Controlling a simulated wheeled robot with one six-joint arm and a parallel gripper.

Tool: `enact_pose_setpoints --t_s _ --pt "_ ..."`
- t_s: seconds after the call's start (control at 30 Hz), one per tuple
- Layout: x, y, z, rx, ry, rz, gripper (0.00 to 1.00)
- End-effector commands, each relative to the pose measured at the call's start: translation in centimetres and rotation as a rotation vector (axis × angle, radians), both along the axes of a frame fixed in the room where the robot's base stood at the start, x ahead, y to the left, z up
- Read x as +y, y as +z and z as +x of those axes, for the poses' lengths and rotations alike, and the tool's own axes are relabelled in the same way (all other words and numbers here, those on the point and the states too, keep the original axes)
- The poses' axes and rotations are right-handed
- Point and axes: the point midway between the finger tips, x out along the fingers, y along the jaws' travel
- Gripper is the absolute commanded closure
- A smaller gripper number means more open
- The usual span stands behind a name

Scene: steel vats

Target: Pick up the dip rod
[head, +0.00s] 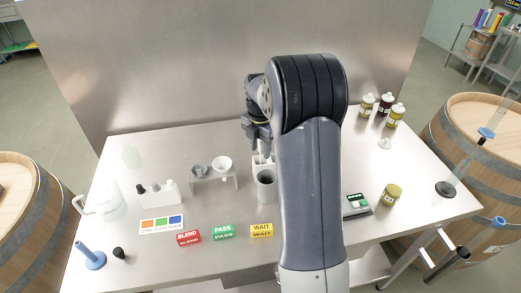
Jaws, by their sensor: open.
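My gripper (259,147) is at the back middle of the steel table, pointing down, partly hidden behind my own arm. Its jaws are open. Just below it stands a white holder (262,160) with a grey cup (265,185) in front. A thin pale upright piece shows between the jaws and the holder; I cannot tell whether it is the dip rod or whether the jaws touch it. No other thing is clearly the dip rod, and my arm covers part of the table.
On the steel table (135,205) are a small rack (213,182) with cups, a clear jug (98,204), a blue-footed stand (92,257), BLEND, PASS and WAIT blocks (223,232), a scale (356,206) and several jars (393,194). A steel wall (200,70) rises behind. Barrels (28,220) flank the table.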

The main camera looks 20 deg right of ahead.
Motion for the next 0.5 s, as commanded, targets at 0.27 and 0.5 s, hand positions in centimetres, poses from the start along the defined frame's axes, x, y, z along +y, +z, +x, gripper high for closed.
enact_pose_setpoints --t_s 0.27,0.5 --pt "0.01 -0.02 0.02 0.0 0.0 0.0 0.68" --pt "0.01 0.0 0.02 -0.001 0.0 0.0 0.88"
